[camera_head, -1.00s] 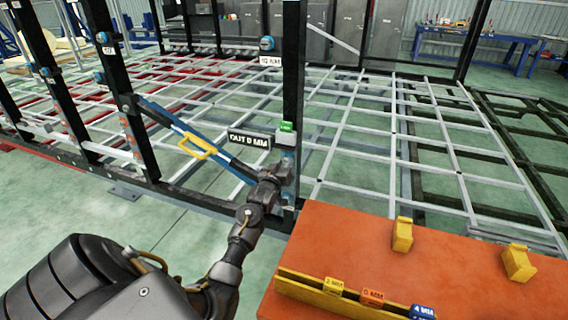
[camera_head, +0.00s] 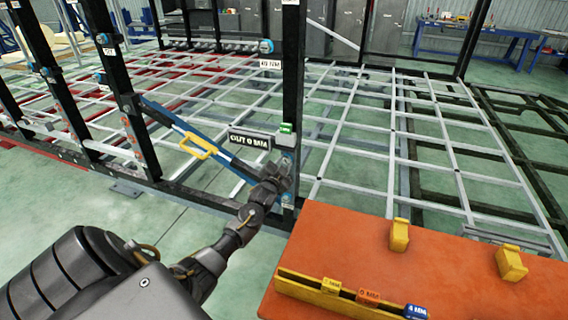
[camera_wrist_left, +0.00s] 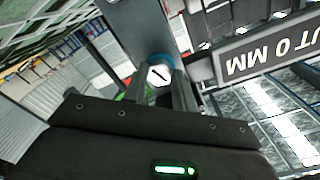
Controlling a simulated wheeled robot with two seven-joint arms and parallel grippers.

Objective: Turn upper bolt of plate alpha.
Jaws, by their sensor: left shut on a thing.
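My left gripper (camera_head: 282,172) is at the dark upright post (camera_head: 293,70), just below a small green tag (camera_head: 287,128). In the left wrist view its two fingers (camera_wrist_left: 160,84) are closed on the sides of a bolt (camera_wrist_left: 158,74) with a white face, a dark slot line and a blue collar. The slot runs slantwise in that view. In the head view the gripper mostly hides the bolt. A black sign (camera_head: 250,141) reading "OUT 0 MM" is beside the post. It also shows inverted in the left wrist view (camera_wrist_left: 268,55). My right gripper is not in view.
A blue diagonal brace with a yellow handle (camera_head: 198,146) runs down toward the post. An orange table (camera_head: 450,265) at the lower right holds yellow blocks and a yellow rack (camera_head: 330,295) with coloured tags. The frame's lattice (camera_head: 400,130) spreads behind.

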